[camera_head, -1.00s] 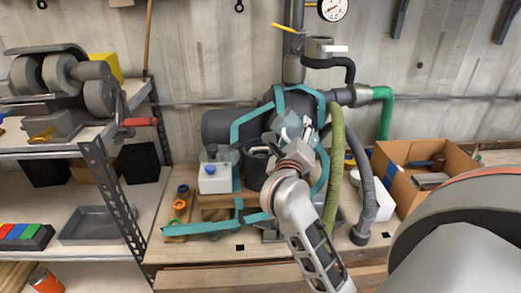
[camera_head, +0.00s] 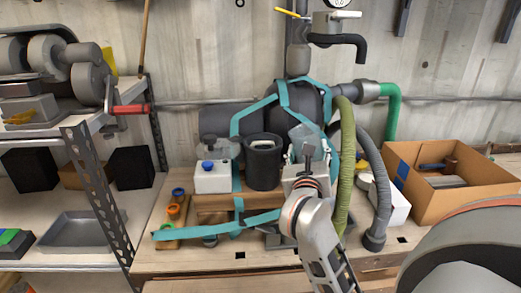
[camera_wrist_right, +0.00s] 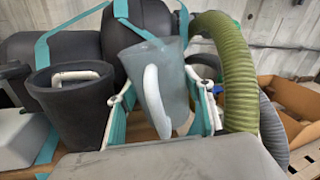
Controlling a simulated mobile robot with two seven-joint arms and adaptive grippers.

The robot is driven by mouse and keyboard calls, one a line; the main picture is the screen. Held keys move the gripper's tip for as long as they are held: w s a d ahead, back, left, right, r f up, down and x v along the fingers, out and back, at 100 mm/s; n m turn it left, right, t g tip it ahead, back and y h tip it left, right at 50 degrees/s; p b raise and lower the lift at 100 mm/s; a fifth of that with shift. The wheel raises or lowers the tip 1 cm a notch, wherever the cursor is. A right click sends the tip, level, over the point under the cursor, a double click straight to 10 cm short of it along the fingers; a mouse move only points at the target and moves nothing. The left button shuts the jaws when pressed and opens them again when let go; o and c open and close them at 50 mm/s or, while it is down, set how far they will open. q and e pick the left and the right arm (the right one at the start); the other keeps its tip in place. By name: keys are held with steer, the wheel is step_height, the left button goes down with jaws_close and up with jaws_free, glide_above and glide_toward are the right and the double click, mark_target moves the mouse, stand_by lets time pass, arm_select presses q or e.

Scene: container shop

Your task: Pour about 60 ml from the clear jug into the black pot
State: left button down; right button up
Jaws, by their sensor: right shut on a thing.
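The black pot (camera_head: 263,165) stands open-topped on the wooden bench; it also shows at left in the right wrist view (camera_wrist_right: 65,110). A pale curved bar shows at its mouth there. The clear jug (camera_head: 305,140) is just right of the pot, apart from it in the head view. In the right wrist view the jug (camera_wrist_right: 178,82) is bluish and see-through, with a white handle towards me, and leans slightly. My right gripper (camera_head: 306,168) is shut on the jug, one teal-padded finger on each side. The liquid level cannot be made out. My left gripper is not in view.
A white container with a blue cap (camera_head: 213,178) stands left of the pot. A black tank with teal straps (camera_head: 300,100) is behind. A green hose (camera_head: 346,170) and grey hose (camera_head: 380,190) hang close right of the jug. A cardboard box (camera_head: 465,200) is further right.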

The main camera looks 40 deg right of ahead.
steer(key=shift+s+d+f+m+b, duration=0.25)
steer(key=shift+d+f+m+b, duration=0.1)
steer(key=shift+f+m+b, duration=0.45)
steer(key=shift+s+d+r+m, duration=0.1)
steer(key=shift+s+m, duration=0.05)
steer(key=shift+m, duration=0.45)
steer(key=shift+s+d+m+b, duration=0.1)
steer(key=shift+m+b, duration=0.2)
steer(key=shift+b, duration=0.1)
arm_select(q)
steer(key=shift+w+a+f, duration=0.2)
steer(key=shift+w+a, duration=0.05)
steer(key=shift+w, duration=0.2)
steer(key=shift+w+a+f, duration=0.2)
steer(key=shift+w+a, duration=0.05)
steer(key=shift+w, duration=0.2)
arm_select(e)
steer(key=shift+r, duration=0.1)
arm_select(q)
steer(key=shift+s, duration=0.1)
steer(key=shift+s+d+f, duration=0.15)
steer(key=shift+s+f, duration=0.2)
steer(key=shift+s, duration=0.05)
